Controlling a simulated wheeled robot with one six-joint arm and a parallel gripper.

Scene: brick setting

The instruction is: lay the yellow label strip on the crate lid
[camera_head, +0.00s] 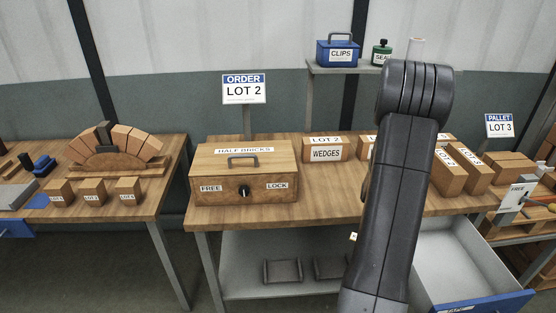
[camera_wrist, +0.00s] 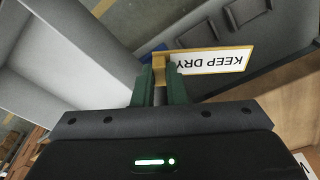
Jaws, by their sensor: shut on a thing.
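In the wrist view my gripper (camera_wrist: 159,84) has its two green fingers shut on one end of the yellow label strip (camera_wrist: 246,53). The strip sticks out to the right and its white face reads KEEP DRY, upside down in this view. The wooden crate marked HALF BRICKS stands on the table to the left of my arm. Its lid (camera_head: 211,164) has a dark handle, and its front has a knob between FREE and LOCK.
Wooden blocks marked WEDGES (camera_head: 326,155) stand right of the crate. An open drawer (camera_head: 500,300) with a blue front juts out at lower right. A lower shelf (camera_head: 240,270) holds dark trays. A raised shelf bears a blue CLIPS box (camera_head: 338,54). Bare tabletop (camera_head: 320,188) lies right of the crate.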

